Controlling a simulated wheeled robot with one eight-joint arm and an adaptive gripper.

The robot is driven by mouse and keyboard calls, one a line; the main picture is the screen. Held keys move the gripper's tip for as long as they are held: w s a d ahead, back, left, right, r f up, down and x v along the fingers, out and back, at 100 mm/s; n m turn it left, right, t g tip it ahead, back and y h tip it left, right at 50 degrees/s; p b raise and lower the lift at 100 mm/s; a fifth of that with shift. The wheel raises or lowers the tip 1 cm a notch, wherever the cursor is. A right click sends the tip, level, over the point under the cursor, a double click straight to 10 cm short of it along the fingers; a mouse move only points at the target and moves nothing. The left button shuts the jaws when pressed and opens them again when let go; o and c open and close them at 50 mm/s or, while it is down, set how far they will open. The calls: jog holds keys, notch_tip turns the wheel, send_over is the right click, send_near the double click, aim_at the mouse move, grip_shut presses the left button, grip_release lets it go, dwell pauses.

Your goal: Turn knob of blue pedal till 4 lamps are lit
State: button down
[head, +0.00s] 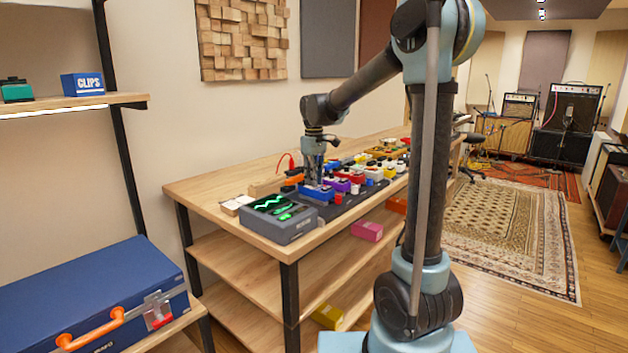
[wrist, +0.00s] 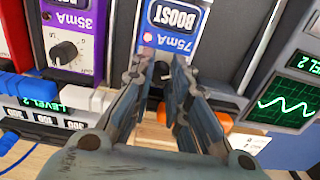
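The blue pedal (wrist: 172,38), marked BOOST and 75mA, is at the top middle of the wrist view. A small pinkish-red light (wrist: 147,38) shows on it. Its dark knob (wrist: 162,71) sits between my fingertips and is partly hidden by them. My gripper (wrist: 162,75) has its two fingers close on either side of the knob; whether they touch it is not clear. In the head view the blue pedal (head: 320,193) is on the bench's near end, with my gripper (head: 313,180) pointing down over it. No row of lamps can be made out there.
A purple pedal (wrist: 68,45) marked 35mA stands left of it in the wrist view. A green LEVEL 2 display (wrist: 75,97) is below that. A grey scope box (head: 278,218) with green traces sits at the bench corner. Several other pedals crowd the bench behind.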

jog(key=shift+m, duration=0.7)
jog(key=c, duration=1.5)
grip_release()
notch_tip(320, 180, up, 12)
jog(key=shift+w+f, duration=0.1)
jog(key=shift+c, duration=0.3)
